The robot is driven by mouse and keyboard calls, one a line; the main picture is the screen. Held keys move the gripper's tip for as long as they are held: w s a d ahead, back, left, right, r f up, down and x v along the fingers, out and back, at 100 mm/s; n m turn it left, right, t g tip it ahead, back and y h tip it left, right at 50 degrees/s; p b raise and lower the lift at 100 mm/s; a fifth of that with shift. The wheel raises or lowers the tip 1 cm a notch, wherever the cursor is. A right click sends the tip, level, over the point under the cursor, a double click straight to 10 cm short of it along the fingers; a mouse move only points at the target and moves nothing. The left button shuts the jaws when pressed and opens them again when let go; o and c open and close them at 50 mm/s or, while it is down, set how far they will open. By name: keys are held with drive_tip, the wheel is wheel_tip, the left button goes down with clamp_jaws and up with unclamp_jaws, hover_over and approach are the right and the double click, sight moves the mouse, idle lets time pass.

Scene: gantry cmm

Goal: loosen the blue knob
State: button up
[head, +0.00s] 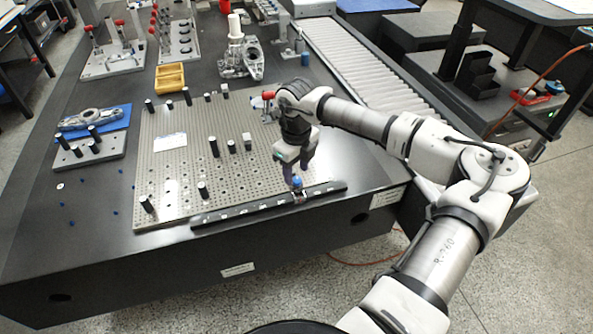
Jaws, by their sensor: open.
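The blue knob (297,181) is small and round. It sits on a little fixture on the dark rail (250,209) along the front edge of the perforated plate. My gripper (293,178) points down right at the knob, with its fingers over or around it. The jaws are open. The fingers partly hide the knob, and I cannot tell whether they touch it.
The perforated plate (175,180) carries several black posts. A blue mat (115,118) with a metal part lies left. A yellow bin (170,77) and a metal casting (240,62) stand behind. A roller conveyor (350,62) runs at the back right.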

drive_tip(key=shift+f, duration=1.05)
clamp_jaws()
drive_tip(key=shift+f+n+b, duration=0.15)
drive_tip(key=shift+n+b, duration=0.25)
drive_tip(key=shift+b, duration=0.15)
drive_tip(key=shift+r+n, duration=0.2)
drive_tip(key=shift+n, duration=0.2)
unclamp_jaws()
